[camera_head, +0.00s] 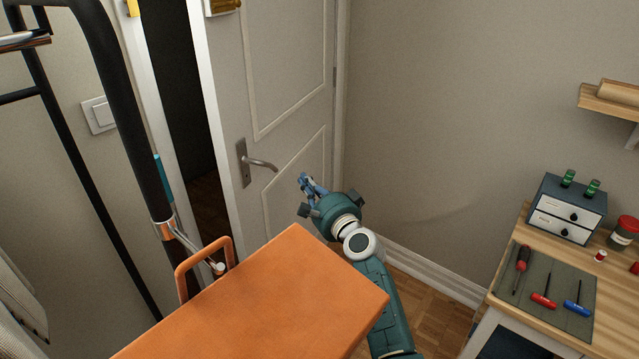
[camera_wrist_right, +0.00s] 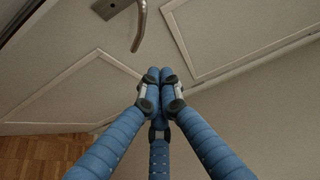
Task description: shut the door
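The grey panelled door (camera_head: 285,60) stands ajar, with a dark gap between its free edge and the white frame on the left. Its metal lever handle (camera_head: 262,164) sits near that edge and also shows at the top of the right wrist view (camera_wrist_right: 139,25). My right gripper (camera_head: 304,178) is in front of the door, just right of and below the handle. In the wrist view its blue fingers (camera_wrist_right: 160,77) are together at the tips with nothing between them. I cannot tell whether they touch the door. My left gripper is not in view.
An orange box-like thing (camera_head: 270,290) with a loop handle fills the lower foreground. A black tubular rack (camera_head: 110,70) stands at left. A wooden desk (camera_head: 512,232) with tools and a small drawer box (camera_head: 565,208) is at right. Bare floor shows between desk and door.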

